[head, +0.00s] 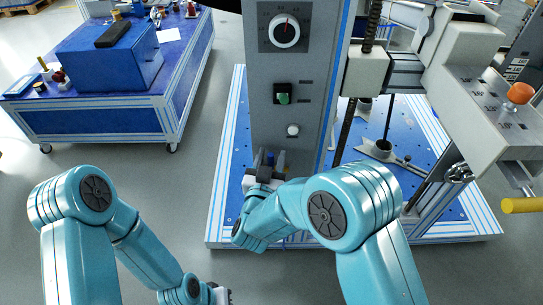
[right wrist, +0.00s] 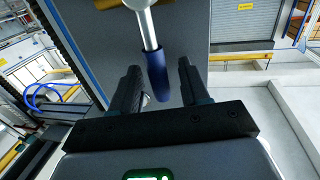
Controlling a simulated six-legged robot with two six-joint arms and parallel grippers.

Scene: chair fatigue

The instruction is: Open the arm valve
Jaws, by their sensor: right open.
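A grey control column (head: 288,120) stands in the middle of the head view. In the right wrist view, a metal lever with a blue grip (right wrist: 157,75), which looks like the arm valve, hangs in front of the column. My right gripper (right wrist: 160,84) is open, with the blue grip between its two dark fingers. I cannot tell whether either finger touches it. In the head view my right gripper (head: 270,160) is low at the column's front, and the lever is mostly hidden there. My left gripper (head: 222,295) is at the bottom edge, partly cut off, away from the column.
The column carries a dial (head: 286,31), a green switch (head: 284,98) and a white knob (head: 292,131). A machine head with an orange knob (head: 520,93) and a yellow handle (head: 520,205) juts out at right. A blue workbench (head: 100,122) stands at left, with clear floor between.

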